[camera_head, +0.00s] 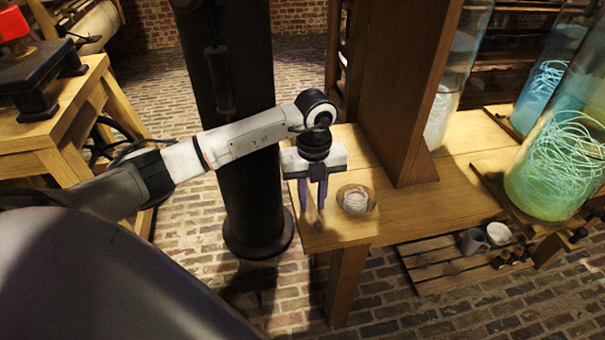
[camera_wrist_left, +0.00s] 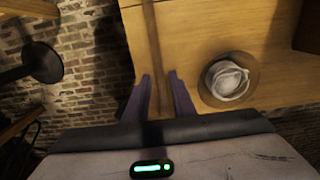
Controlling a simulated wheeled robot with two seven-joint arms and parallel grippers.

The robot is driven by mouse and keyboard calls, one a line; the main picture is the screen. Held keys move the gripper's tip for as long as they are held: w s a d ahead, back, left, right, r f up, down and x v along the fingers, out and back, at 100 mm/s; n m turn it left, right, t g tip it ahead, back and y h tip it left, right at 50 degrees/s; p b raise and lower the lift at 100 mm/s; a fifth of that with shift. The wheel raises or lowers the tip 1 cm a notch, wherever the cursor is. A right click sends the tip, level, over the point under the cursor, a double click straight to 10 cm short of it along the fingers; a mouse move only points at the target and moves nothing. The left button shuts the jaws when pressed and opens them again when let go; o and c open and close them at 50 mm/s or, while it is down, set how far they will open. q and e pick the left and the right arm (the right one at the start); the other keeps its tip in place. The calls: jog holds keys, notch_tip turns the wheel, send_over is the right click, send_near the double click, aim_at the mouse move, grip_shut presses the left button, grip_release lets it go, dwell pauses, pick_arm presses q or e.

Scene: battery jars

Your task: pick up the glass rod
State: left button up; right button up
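My left gripper (camera_head: 312,208) points down at the near left end of the wooden table (camera_head: 400,221). Its two purple fingers stand apart over the tabletop. In the left wrist view the gripper (camera_wrist_left: 160,76) is also open, and a thin dark strip (camera_wrist_left: 152,40) runs along the wood and in between the fingers. I cannot tell whether this strip is the glass rod, a shadow or a groove. I make out no clear glass rod in the head view. My right gripper is not in view.
A round dish with whitish contents (camera_head: 356,200) stands just right of the fingers. A wooden post (camera_head: 405,90) rises behind it. Tall glass jars (camera_head: 560,150) with glowing coils stand at right. Mugs (camera_head: 473,241) sit on a low slatted shelf.

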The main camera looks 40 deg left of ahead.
pick_arm(q)
grip_shut()
